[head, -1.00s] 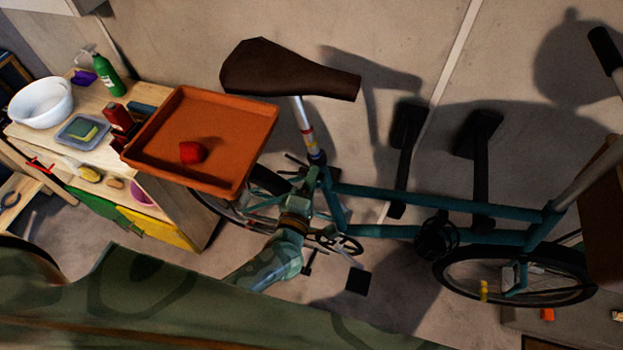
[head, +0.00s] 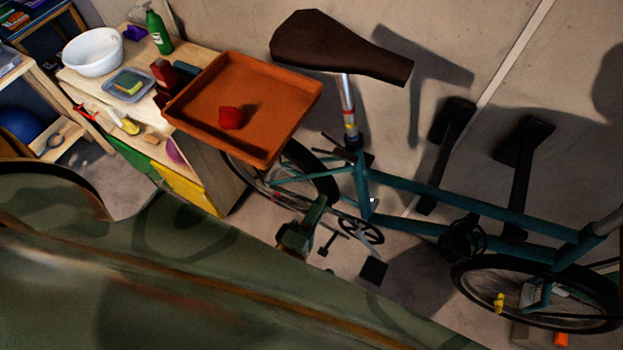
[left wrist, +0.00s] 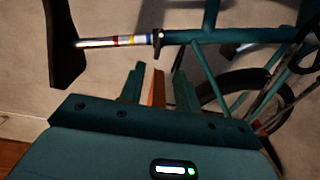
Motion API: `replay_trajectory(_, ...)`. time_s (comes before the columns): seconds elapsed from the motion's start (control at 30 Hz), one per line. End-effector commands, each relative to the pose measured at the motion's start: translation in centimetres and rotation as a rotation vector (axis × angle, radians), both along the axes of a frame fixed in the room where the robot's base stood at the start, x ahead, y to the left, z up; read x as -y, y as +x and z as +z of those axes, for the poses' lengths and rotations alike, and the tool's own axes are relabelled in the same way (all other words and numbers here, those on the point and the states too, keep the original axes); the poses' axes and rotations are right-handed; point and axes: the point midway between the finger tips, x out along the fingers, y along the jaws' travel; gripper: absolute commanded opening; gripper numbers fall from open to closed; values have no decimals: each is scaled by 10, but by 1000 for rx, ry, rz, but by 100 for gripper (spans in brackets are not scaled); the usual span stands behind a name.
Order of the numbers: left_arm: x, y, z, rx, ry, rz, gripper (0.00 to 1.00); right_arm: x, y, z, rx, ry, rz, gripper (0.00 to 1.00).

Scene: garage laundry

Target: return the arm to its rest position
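My left gripper (head: 314,212) shows small and dark in the head view, below the orange tray and in front of the teal bicycle (head: 460,205). In the left wrist view its two fingers (left wrist: 158,88) stand apart, with the bicycle frame (left wrist: 235,36) beyond them. A narrow orange strip (left wrist: 157,90) shows between the fingers; I cannot tell what it belongs to. I see nothing clearly gripped. My right gripper is in neither view.
The orange tray (head: 285,110) holds a red item (head: 231,117). Left of it, a wooden bench (head: 85,84) carries a white bowl (head: 93,52), a green bottle (head: 158,32) and a sponge dish (head: 128,85). The bicycle's brown saddle (head: 340,48) rises right of the tray.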

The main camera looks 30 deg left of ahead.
Motion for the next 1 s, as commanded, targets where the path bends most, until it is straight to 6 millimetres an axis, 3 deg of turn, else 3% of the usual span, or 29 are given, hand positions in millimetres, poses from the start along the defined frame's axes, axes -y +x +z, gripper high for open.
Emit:
replay_trajectory(0.1,-1,-18,-1,-1,1,0,33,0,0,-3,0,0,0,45)
replay_trajectory(0.23,-1,-26,0,0,0,0,33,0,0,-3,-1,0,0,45)
replay_trajectory(0.8,-1,-27,-1,-1,6,-2,33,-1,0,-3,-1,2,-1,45)
replay_trajectory(0.9,0,-27,-23,-28,86,-35,33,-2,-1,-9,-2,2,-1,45)
replay_trajectory(0.97,1,-28,-52,-67,196,-82,33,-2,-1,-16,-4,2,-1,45)
replay_trajectory(1.0,1,-30,-78,-104,296,-128,33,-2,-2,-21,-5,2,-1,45)
